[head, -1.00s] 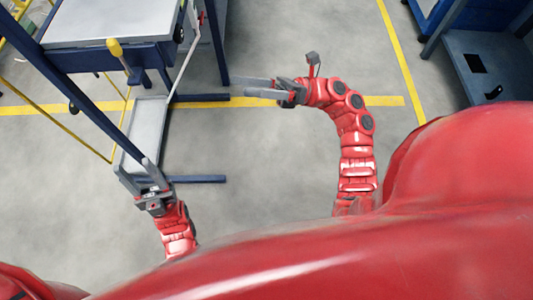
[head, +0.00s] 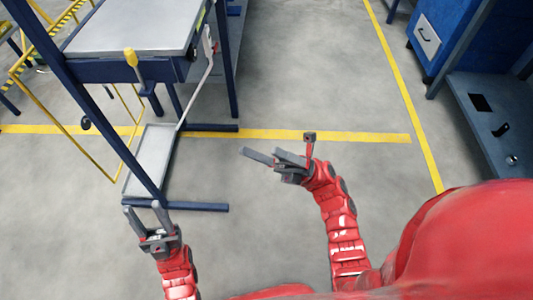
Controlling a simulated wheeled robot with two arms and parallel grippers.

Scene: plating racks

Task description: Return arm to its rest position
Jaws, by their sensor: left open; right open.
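My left gripper (head: 146,220) is at the lower left of the head view, fingers pointing up the picture. It is open, and nothing shows between its fingers. It appears close to the lower end of the rack's blue post; I cannot tell whether they touch. My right gripper (head: 266,156) is near the middle, pointing left, over bare floor. It is open and empty, with its two grey fingers apart. Both red arms come up from the bottom of the view.
A blue rack frame (head: 100,119) with a grey top (head: 135,27), a yellow-handled lever (head: 131,58) and a low grey tray (head: 150,160) stands at left. Blue cabinets (head: 447,35) stand at upper right. Floor between them is clear, crossed by yellow lines (head: 300,135).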

